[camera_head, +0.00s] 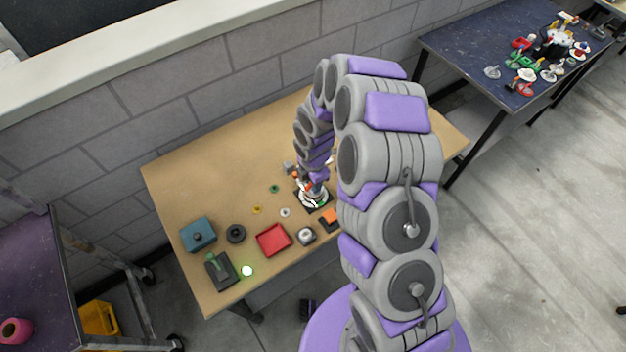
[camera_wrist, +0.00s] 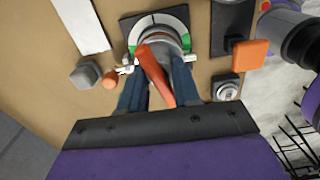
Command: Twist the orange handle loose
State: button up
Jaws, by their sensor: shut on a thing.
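The orange handle (camera_wrist: 153,66) sits on a round grey mount over a dial plate (camera_wrist: 146,22) with white, grey and green marks. In the wrist view the handle slants between the two dark blue-grey fingers of my gripper (camera_wrist: 158,80). The gripper is shut on it. The handle points down and slightly right in that view, turned off the line of the dial's middle. In the head view my gripper (camera_head: 318,176) is over the round white and black base (camera_head: 313,200), and the handle is mostly hidden there.
The tan table (camera_head: 200,175) also holds a red tray (camera_head: 273,240), a blue box (camera_head: 198,235), a dark lever box (camera_head: 221,271) and small knobs. In the wrist view an orange square block (camera_wrist: 249,54) and a grey knob (camera_wrist: 86,74) flank the dial. A wall stands behind the table.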

jog(key=o, duration=0.7)
jog(key=shift+d, duration=0.1)
jog(key=shift+r+p, duration=1.55)
jog(key=shift+r, duration=2.25)
